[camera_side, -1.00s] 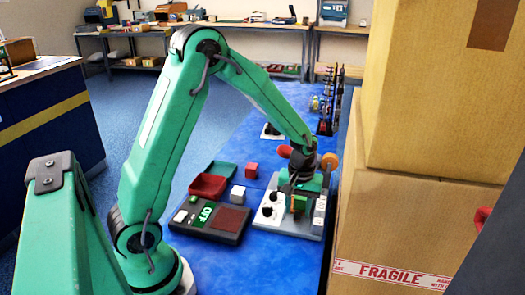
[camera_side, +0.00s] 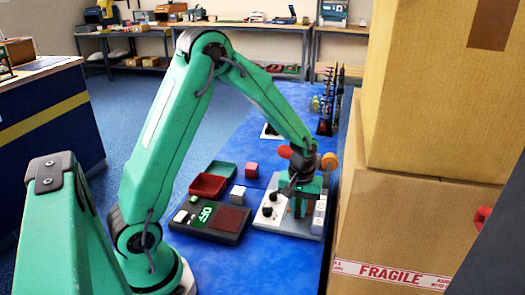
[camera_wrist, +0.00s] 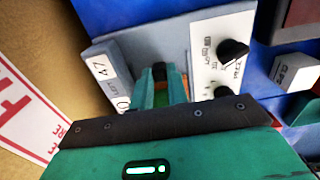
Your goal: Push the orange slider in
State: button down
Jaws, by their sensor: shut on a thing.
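The grey control panel (camera_side: 287,223) with black knobs lies on the blue mat in the side view. Its pale face with knobs (camera_wrist: 233,50) also shows in the wrist view. My gripper (camera_side: 302,207) is low over the panel, pointing down between the knobs and a white numbered strip (camera_side: 319,212). In the wrist view my gripper (camera_wrist: 163,88) is shut on the orange slider (camera_wrist: 185,84), of which only a thin strip shows beside the fingers. The fingers hide most of the slider and its track, so I cannot tell how far in it stands.
A dark box marked OFF (camera_side: 228,219) lies left of the panel. Red (camera_side: 207,186) and green (camera_side: 221,169) trays and a pink cube (camera_side: 252,169) lie behind it. Stacked cartons (camera_side: 390,220) stand close on the right. A dark rack (camera_side: 328,105) stands farther back.

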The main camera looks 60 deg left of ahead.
jog(key=w+a, duration=0.5)
jog(key=shift+r, duration=0.1)
jog(key=c, duration=1.4)
grip_release()
jog(key=shift+o, duration=0.2)
jog(key=shift+r, duration=3.85)
